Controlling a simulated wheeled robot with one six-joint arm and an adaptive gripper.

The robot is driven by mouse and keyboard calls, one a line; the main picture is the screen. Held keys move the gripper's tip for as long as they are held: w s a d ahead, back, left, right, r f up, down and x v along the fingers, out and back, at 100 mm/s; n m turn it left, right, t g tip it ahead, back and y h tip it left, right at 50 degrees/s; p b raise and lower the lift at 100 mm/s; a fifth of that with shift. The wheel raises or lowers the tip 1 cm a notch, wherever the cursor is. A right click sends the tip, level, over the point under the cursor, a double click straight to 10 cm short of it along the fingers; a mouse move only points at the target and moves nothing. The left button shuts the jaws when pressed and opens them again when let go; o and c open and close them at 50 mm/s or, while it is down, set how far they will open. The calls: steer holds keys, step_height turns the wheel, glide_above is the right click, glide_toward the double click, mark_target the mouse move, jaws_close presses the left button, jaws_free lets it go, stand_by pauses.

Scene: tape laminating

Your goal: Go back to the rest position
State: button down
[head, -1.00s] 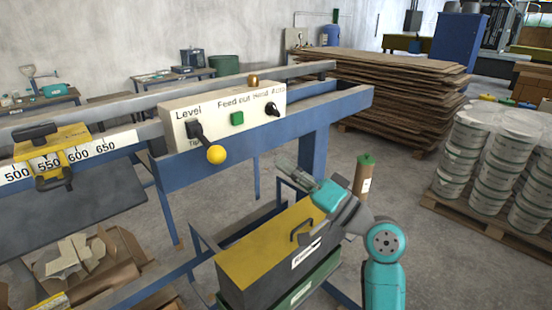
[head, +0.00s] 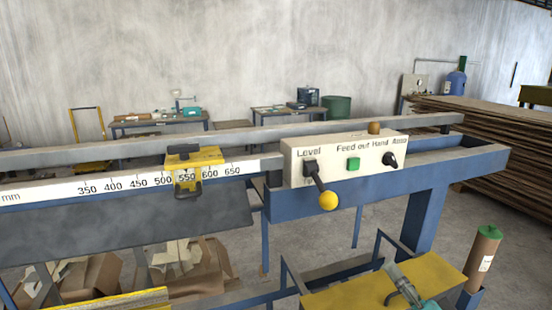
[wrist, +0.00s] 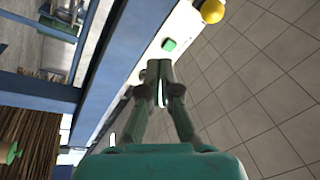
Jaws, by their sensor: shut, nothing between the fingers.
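My gripper (wrist: 158,68) is shut and empty in the wrist view, its two grey-green fingers together at the tips. In the head view my gripper (head: 393,272) shows at the bottom right, with only its end in frame and the rest of the arm cut off. The panel (wrist: 150,62) also shows behind the fingertips in the wrist view; contact cannot be told.
The panel carries a lever with a yellow knob (head: 328,200), a green button (head: 353,164) and a black switch (head: 390,159). A yellow slider (head: 193,165) sits on the ruler rail. A brown roll with a green top (head: 482,258) stands at right. Stacked boards (head: 500,150) are behind.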

steer(key=s+a+f+m+g+h, duration=0.1)
steer(key=s+f+h, duration=0.2)
steer(key=s+f, duration=0.7)
steer(key=s+a+f+g+h, duration=0.2)
steer(key=s+f+h, duration=0.2)
steer(key=s+f, duration=0.55)
steer(key=s+a+f+n+g, duration=0.1)
steer(key=s+n, duration=0.3)
steer(key=s, duration=0.7)
steer(key=s+a+f+n+g, duration=0.1)
steer(key=s+f+n, duration=0.1)
steer(key=s, duration=0.9)
steer(key=shift+a+f+n, duration=0.3)
steer(key=shift+a+n, duration=0.05)
steer(key=shift+n, duration=0.55)
